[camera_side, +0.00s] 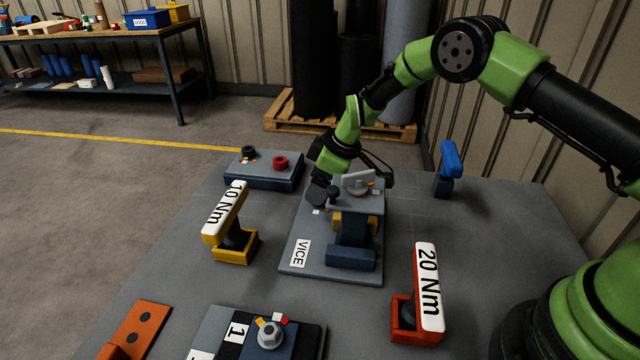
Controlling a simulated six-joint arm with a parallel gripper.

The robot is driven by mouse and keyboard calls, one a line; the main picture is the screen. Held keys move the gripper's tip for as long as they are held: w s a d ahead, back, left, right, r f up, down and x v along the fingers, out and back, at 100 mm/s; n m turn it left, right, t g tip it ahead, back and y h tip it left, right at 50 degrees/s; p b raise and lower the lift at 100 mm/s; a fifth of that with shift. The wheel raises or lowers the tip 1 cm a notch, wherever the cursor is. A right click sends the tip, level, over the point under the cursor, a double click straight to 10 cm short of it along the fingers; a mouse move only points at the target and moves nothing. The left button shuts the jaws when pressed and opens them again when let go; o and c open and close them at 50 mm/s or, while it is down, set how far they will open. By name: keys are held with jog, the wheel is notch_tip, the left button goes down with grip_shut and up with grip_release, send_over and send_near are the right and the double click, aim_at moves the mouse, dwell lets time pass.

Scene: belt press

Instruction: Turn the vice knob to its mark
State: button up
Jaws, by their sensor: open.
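The vice stands on a grey base plate (300,268) labelled VICE in the middle of the table. It has a dark blue body (352,232) and yellow parts. My gripper (326,192) is open and low over the left side of the vice, beside the knob. Its dark fingers overlap the vice in this view, so I cannot tell whether they touch anything. The knob's exact angle against its mark is too small to read.
A yellow 10 Nm tool holder (236,250) stands left, a red 20 Nm one (404,322) front right, and a blue-handled tool (448,170) behind right. A grey box with a red knob (262,170) sits at the back left. A nut fixture (270,335) is in front.

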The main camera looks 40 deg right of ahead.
jog(key=v, duration=0.9)
jog(key=shift+d, duration=0.1)
jog(key=w+f+n, duration=0.1)
jog(key=f+n, duration=0.1)
jog(key=f, duration=0.1)
jog(key=w+a+f+n+g+y, duration=0.1)
jog(key=f+n, duration=0.1)
jog(key=f, duration=0.1)
jog(key=a+f+n+g, duration=0.1)
jog(key=f+n, duration=0.1)
jog(key=f, duration=0.1)
jog(key=shift+w, duration=0.4)
jog(key=c, duration=0.9)
